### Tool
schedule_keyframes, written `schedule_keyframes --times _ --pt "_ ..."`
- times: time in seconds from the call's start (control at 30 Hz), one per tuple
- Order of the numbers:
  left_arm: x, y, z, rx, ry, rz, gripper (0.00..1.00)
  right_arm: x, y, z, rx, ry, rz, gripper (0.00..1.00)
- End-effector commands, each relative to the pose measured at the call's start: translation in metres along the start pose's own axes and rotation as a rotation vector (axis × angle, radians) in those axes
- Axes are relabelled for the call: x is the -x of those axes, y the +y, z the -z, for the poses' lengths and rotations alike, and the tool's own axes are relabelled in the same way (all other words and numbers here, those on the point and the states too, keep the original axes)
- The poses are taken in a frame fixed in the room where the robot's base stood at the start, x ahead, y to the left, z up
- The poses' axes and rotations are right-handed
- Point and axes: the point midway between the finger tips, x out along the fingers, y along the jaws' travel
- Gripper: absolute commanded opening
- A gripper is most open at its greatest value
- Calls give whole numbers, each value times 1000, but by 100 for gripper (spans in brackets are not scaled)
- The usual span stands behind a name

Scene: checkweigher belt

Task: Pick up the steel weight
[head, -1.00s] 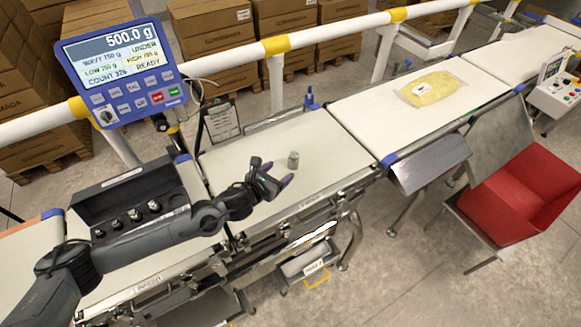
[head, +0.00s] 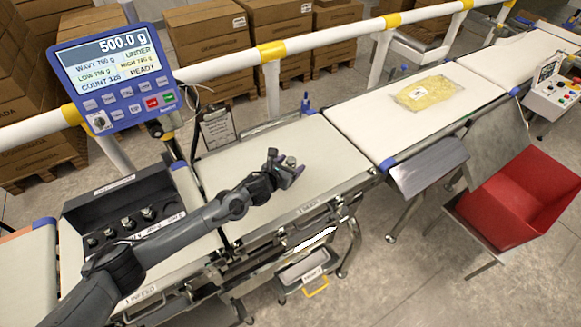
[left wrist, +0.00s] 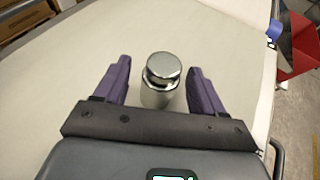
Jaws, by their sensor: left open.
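The steel weight (head: 291,161) is a small shiny cylinder with a knob on top. It stands upright on the white weighing belt (head: 325,150). My left gripper (head: 289,170) is open at the weight. In the left wrist view the weight (left wrist: 162,78) stands between the two purple fingers of the gripper (left wrist: 160,85), with a gap visible on each side. The gripper partly hides the weight's lower part. My right gripper is not in view.
The blue indicator (head: 115,75) reads 500.0 g. A dark case (head: 85,205) with several weights lies left. A yellow bag (head: 428,93) lies on the far belt. A red bin (head: 520,190) stands right. A white rail (head: 225,67) runs behind the belts.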

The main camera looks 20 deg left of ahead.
Motion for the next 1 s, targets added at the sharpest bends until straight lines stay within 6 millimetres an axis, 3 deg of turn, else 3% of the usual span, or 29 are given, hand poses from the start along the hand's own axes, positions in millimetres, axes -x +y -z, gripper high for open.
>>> schedule_keyframes --times 0.37,0.8,1.0 --pt "-7 0 0 0 0 1 70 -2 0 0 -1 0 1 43" --pt "-7 0 0 0 0 1 2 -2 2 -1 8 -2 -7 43" --pt "-7 0 -2 1 -4 1 0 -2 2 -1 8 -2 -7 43"
